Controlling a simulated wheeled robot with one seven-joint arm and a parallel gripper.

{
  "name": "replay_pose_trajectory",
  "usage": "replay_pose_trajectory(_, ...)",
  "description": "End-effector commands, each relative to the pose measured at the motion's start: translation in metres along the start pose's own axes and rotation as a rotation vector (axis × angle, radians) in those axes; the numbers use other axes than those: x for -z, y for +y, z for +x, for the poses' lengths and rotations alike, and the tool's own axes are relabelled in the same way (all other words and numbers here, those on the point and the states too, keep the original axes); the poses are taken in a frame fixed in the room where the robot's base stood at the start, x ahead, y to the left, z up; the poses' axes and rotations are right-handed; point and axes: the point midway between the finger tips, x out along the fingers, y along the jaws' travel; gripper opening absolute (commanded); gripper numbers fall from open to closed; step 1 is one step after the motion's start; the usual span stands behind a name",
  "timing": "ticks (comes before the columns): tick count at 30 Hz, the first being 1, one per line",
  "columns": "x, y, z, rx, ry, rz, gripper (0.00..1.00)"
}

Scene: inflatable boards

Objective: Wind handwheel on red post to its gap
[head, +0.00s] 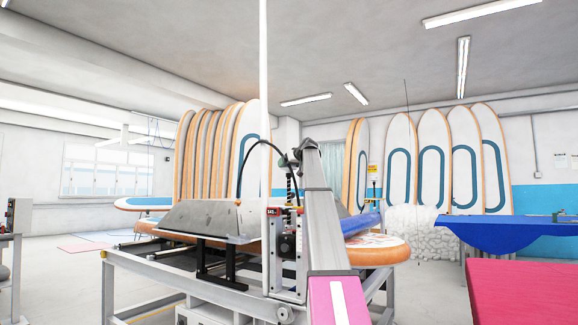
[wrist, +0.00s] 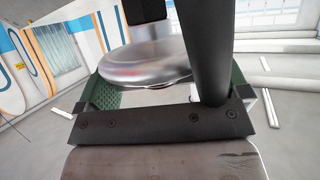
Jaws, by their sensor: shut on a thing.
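In the wrist view my gripper (wrist: 168,88) has a dark green finger at each side. A shiny round metal disc (wrist: 145,62), which looks like the handwheel, lies between them; my gripper is shut on it. A dark cylinder crosses the disc's right side and hides part of it. In the head view my gripper (head: 290,160) is small, at the top of a grey upright unit (head: 287,245) with a red label (head: 275,211) and a black coil below the gripper. I cannot make out the gap or a clearly red post.
A metal-framed bench (head: 150,272) carries grey angled panels (head: 203,218) and an orange-edged board (head: 385,253). A blue-covered table (head: 500,232) and a pink-red surface (head: 525,290) stand at the right. Upright boards (head: 400,165) line the back wall. Open floor lies at the left.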

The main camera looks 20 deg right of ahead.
Motion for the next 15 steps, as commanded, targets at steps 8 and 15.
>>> replay_pose_trajectory(8, -0.0017, 0.0026, 0.0033, 0.246, -0.006, -0.1, 0.7)
replay_pose_trajectory(15, -0.0011, 0.0022, 0.0043, 0.457, -0.006, -0.187, 0.7)
